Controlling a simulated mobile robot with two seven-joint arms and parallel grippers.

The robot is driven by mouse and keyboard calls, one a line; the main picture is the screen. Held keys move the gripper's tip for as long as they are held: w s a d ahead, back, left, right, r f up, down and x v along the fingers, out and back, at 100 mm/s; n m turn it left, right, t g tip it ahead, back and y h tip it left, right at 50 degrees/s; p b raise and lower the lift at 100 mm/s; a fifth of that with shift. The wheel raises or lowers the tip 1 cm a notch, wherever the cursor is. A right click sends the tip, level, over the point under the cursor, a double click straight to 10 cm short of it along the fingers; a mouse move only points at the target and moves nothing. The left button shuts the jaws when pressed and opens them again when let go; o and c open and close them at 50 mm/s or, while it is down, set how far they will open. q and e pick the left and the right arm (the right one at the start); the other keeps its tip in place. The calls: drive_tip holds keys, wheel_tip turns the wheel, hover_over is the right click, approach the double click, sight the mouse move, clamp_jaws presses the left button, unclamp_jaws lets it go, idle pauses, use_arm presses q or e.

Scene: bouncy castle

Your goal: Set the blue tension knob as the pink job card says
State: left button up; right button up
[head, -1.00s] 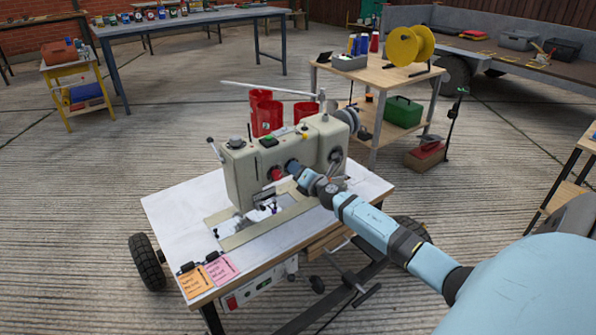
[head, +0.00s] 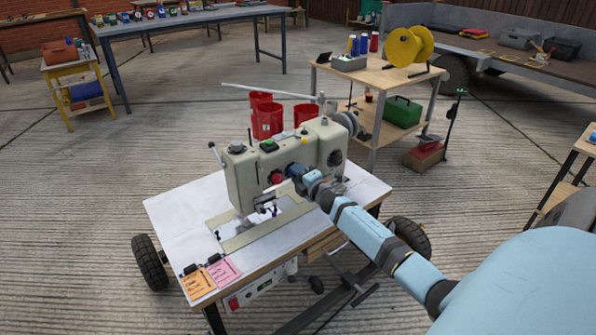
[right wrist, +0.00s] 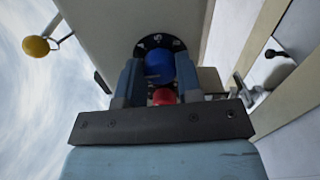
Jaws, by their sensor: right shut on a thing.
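The blue tension knob (right wrist: 159,66) is on the front of the beige sewing machine (head: 243,178), over a dark dial plate with pale marks (right wrist: 152,43). My right gripper (right wrist: 156,75) is shut on the blue knob, one finger on each side. In the head view my right gripper (head: 299,171) hides most of the knob. A red knob (right wrist: 164,96) shows just below it. The pink job card (head: 223,271) lies at the table's front left corner beside an orange card (head: 197,283); its writing is too small to read. My left gripper is not in view.
The machine stands on a wheeled white-topped table (head: 172,219). A wooden cart (head: 334,77) with a yellow spool (head: 409,47) is behind on the right. Open concrete floor lies around.

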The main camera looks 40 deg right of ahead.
use_arm(q)
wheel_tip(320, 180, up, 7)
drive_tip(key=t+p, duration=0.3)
drive_tip(key=p, duration=0.2)
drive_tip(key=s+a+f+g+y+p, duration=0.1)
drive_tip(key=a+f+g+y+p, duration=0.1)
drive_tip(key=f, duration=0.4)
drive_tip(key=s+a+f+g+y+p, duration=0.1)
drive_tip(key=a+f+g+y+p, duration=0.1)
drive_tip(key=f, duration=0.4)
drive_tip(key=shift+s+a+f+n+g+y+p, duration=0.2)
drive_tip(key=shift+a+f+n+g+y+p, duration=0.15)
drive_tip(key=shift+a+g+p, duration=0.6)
use_arm(e)
drive_tip(key=shift+a+f+m, duration=0.1)
drive_tip(key=shift+m, duration=9.3)
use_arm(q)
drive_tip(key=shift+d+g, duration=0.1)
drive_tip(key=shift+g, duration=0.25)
use_arm(e)
drive_tip(key=o, duration=0.9)
drive_tip(key=shift+o, duration=0.2)
